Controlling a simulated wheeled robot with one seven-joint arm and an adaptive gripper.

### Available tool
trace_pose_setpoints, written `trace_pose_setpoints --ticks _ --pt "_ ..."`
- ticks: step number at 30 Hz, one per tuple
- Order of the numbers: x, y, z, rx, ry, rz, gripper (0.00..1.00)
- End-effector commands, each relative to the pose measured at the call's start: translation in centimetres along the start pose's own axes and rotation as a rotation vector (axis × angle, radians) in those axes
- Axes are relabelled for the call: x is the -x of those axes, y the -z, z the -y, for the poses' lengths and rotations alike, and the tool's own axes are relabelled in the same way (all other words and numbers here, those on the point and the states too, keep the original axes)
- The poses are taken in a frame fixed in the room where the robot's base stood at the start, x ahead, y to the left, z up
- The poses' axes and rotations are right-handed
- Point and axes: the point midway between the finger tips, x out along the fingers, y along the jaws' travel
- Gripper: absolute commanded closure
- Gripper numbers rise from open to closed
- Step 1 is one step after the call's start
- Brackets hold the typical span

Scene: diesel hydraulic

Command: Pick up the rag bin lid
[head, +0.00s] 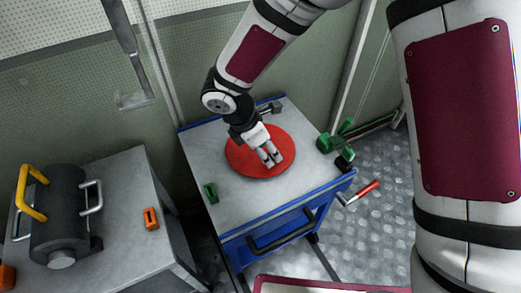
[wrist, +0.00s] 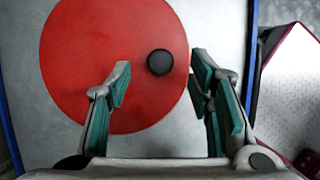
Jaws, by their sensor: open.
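The rag bin lid (head: 240,158) is a flat red disc lying on the grey top of a blue-edged cart. It also shows in the wrist view (wrist: 85,60), with a round black knob (wrist: 160,62) on it. My gripper (head: 270,160) is over the lid, pointing down, and hides the knob in the head view. In the wrist view my gripper (wrist: 160,72) is open, with one finger on each side of the knob and gaps between. I cannot tell how high the fingertips are above the lid.
A green block (head: 210,193) and a dark grey fitting (head: 271,107) lie on the cart top (head: 240,212). A green valve-like part (head: 338,138) stands at its right edge. On the left bench are a dark cylinder with yellow handle (head: 62,210) and an orange block (head: 151,218).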

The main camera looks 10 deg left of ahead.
Motion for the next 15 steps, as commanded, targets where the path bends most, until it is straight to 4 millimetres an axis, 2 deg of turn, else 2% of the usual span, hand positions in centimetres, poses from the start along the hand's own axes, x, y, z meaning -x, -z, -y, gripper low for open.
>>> trace_pose_setpoints --ticks 3,6,13,14,15 --pt "-2.2 0.2 0.1 0.000 0.003 -0.001 0.53" --pt "-3.1 0.1 0.1 0.002 0.001 0.000 0.53" --pt "-3.2 0.1 0.1 0.001 0.000 0.000 0.53" --pt "-3.2 0.1 0.1 0.001 0.000 0.000 0.57" --pt "-3.2 0.1 0.1 0.001 0.000 0.000 0.66"
